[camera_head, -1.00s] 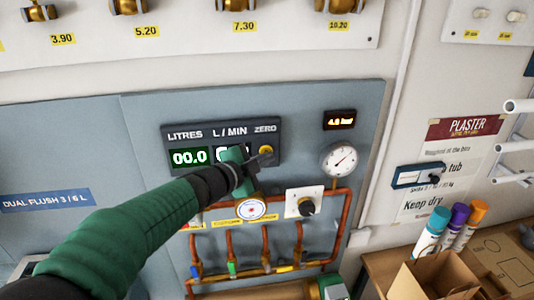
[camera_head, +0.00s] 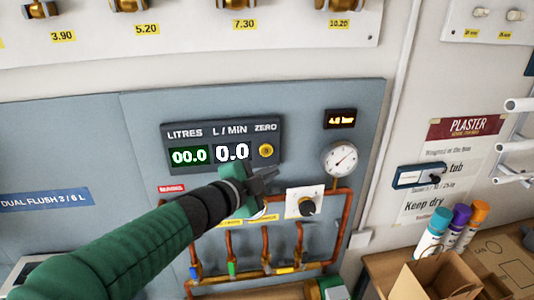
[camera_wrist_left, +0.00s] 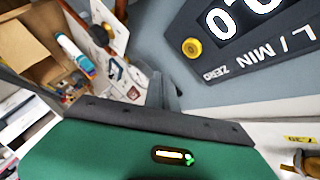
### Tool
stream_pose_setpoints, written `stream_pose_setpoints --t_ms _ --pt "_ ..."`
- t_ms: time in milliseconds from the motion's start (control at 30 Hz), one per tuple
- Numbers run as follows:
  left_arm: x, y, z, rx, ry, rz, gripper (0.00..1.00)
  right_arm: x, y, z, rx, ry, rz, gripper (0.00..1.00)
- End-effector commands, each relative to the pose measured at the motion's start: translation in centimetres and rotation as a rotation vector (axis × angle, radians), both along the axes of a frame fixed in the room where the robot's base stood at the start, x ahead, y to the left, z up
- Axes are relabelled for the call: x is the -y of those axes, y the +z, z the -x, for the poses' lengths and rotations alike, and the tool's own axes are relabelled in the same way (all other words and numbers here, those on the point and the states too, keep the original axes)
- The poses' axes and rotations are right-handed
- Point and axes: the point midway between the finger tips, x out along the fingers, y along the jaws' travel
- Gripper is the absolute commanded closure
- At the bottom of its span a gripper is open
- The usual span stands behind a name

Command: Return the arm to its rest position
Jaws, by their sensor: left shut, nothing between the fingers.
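My left arm, in a green sleeve, reaches in from the lower left in the head view. Its gripper (camera_head: 268,181) is shut and empty, in front of the board below the yellow zero button (camera_head: 265,150) and apart from it. The dark meter panel (camera_head: 222,126) reads 00.0 litres and 0.0 L/min. In the left wrist view, the dark fingers (camera_wrist_left: 160,92) point toward the board, with the zero button (camera_wrist_left: 191,48) above and to the right of them. My right gripper is not in view.
A white plate with a black knob (camera_head: 305,204) is just right of the gripper. Copper pipes (camera_head: 268,268) run below, and a round gauge (camera_head: 340,159) is at right. A cardboard box (camera_head: 436,278) and spray cans (camera_head: 450,230) stand at lower right.

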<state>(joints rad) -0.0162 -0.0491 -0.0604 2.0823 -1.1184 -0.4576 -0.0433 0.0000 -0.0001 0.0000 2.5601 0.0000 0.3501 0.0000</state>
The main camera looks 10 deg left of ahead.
Motion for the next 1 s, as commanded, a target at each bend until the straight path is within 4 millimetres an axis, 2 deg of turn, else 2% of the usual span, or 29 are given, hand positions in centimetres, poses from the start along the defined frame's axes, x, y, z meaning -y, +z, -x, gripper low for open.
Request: stream_pose_setpoints --t_ms 433,533,567,667,700,767,800,867,900,967,1000 --pt "0.0 0.0 0.0 0.0 0.0 0.0 1.0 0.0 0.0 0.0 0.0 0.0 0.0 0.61" --pt "-0.5 -1.6 0.1 -0.027 0.03 0.02 1.0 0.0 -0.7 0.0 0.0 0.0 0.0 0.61" --pt "-1.0 -2.8 0.1 -0.048 0.056 0.036 1.0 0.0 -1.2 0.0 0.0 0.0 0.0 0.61" --pt "-3.1 -8.8 0.6 -0.164 0.189 0.12 1.0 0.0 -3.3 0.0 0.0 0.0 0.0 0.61" --pt "-4.1 -11.9 1.2 -0.227 0.258 0.161 1.0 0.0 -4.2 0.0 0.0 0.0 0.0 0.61" --pt "-5.6 -16.8 2.6 -0.333 0.366 0.223 1.0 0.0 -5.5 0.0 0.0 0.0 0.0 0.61" --pt "-6.4 -19.8 3.7 -0.404 0.436 0.26 1.0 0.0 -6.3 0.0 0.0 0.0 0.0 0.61" --pt "-7.5 -24.3 5.9 -0.51 0.537 0.313 1.0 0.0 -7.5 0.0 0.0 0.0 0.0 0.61" --pt "-8.0 -27.2 7.5 -0.583 0.602 0.346 1.0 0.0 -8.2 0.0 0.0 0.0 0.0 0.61" --pt "-8.5 -31.4 10.3 -0.694 0.7 0.392 1.0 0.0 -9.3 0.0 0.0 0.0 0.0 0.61" --pt "-8.7 -34.1 12.3 -0.769 0.763 0.422 1.0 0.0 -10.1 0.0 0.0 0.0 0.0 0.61"
